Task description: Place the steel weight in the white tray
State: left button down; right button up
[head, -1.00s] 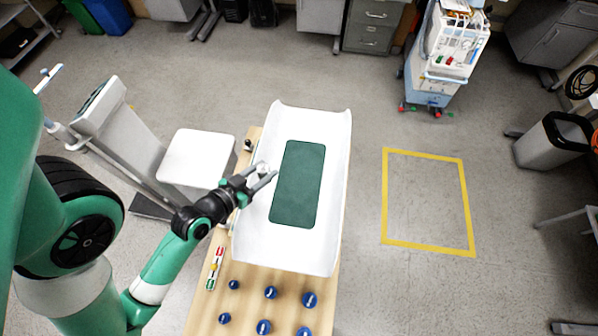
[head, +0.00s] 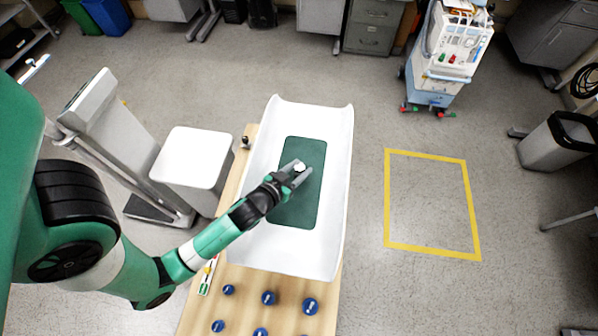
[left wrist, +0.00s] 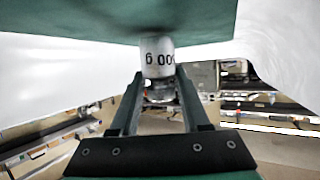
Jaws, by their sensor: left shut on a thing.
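The steel weight (head: 300,167) is a small pale cylinder held between the fingertips of my left gripper (head: 296,172). In the left wrist view the weight (left wrist: 158,56) shows printed black digits and sits between both fingers. The white tray (head: 262,165) is long, with raised sides and a green mat (head: 307,212) on its floor. Whether the weight touches the mat I cannot tell. My right gripper is not in view.
The tray lies on a wooden table (head: 212,315) with several blue-topped pieces (head: 268,298) at its near end. A white scale-like stand (head: 185,160) is to the left. A yellow floor square (head: 430,245) and a medical cart (head: 445,60) are to the right.

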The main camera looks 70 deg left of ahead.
pick_arm(q)
jog(key=shift+f, duration=0.4)
jog(key=shift+r, duration=0.1)
jog(key=c, duration=0.8)
grip_release()
jog(key=shift+f, duration=0.25)
jog(key=shift+c, duration=0.2)
jog(key=o, duration=0.5)
jog(key=shift+c, duration=0.2)
jog(key=shift+r, duration=0.1)
